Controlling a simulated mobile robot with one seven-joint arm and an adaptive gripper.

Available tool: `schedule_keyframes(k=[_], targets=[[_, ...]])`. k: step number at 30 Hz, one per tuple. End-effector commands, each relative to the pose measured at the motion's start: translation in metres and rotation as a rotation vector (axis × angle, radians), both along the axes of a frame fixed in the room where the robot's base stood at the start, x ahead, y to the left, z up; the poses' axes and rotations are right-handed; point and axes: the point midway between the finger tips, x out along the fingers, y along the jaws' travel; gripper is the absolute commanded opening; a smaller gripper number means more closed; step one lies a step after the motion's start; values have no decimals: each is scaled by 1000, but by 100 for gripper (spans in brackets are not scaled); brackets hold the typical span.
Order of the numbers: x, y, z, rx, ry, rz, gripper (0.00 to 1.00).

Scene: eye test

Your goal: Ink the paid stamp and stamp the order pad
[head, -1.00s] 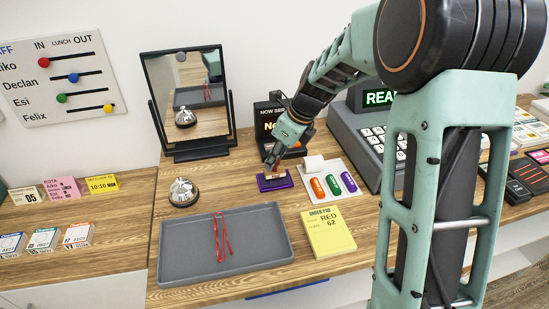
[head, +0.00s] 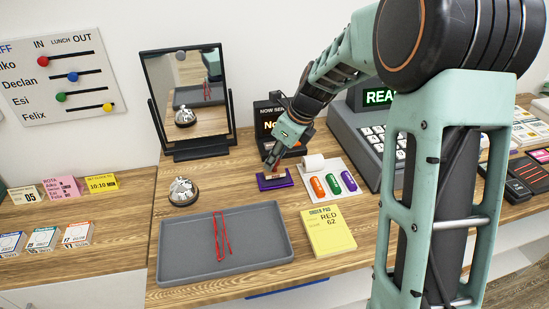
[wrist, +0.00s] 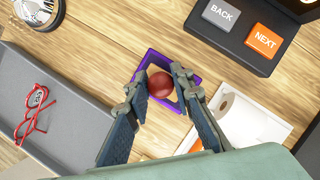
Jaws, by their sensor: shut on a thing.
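The stamp shows a round dark red knob (wrist: 160,84) in the wrist view. My gripper (wrist: 160,86) is shut on it, with one finger on each side of the knob. The purple ink pad (head: 276,184) lies on the wooden counter under my gripper (head: 270,166); its purple rim (wrist: 152,56) shows around the stamp. The stamp's base is hidden, so I cannot tell whether it touches the pad. The yellow order pad (head: 329,243), reading RED 62, lies nearer the front, right of the grey tray.
The grey tray (head: 180,255) holds red glasses (head: 222,238). A bell (head: 183,191) and a mirror (head: 188,100) stand at the left. A white tray (head: 350,189) with colored capsules and a paper roll is just right of the ink pad. A cash register (head: 372,135) stands behind.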

Motion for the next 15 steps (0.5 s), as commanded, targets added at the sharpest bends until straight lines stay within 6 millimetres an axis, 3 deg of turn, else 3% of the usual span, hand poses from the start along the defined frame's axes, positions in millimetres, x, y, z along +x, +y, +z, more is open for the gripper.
schedule_keyframes(k=[15], targets=[[0,0,-7,0,0,0,6]])
